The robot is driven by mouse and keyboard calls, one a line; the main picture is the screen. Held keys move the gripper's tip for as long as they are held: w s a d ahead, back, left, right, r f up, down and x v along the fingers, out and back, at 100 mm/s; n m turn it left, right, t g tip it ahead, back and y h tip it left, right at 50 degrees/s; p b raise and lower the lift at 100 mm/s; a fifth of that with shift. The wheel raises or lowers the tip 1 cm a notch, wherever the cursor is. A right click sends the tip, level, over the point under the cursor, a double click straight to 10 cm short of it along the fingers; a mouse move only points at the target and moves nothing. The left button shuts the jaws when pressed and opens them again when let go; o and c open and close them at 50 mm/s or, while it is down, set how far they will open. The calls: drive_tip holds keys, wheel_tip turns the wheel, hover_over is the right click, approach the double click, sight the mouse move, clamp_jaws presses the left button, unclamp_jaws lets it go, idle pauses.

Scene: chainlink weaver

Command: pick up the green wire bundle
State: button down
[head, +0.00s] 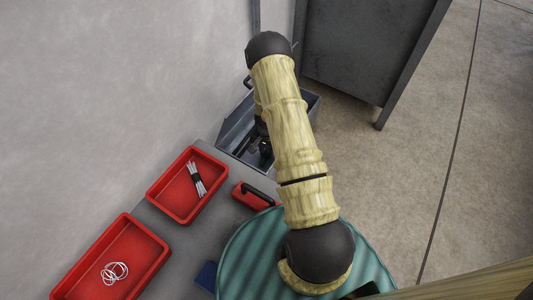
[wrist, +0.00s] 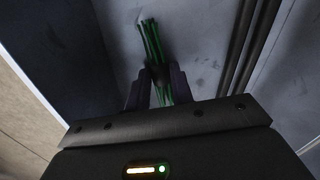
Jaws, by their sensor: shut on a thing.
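The green wire bundle (wrist: 151,42) shows in the wrist view as several thin green strands with a dark band around them. My gripper (wrist: 158,78) is shut on it, with a dark finger on either side near the band. Strands stick out beyond the fingers and also show below them. In the head view my arm hides most of the gripper, over an open grey metal box (head: 233,128). A little green shows in or above that box. I cannot tell whether the bundle touches the box floor.
A red tray (head: 163,190) holds a bundle of pale rods, and another red tray (head: 72,287) holds white coiled wire. A red thing with a black handle (head: 248,198) lies nearby. A dark grey cabinet (head: 365,45) stands behind; the floor at right is clear.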

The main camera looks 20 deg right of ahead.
sight(266, 153)
drive_tip(key=shift+r, duration=0.1)
wheel_tip(266, 153, up, 10)
drive_tip(key=p, duration=0.6)
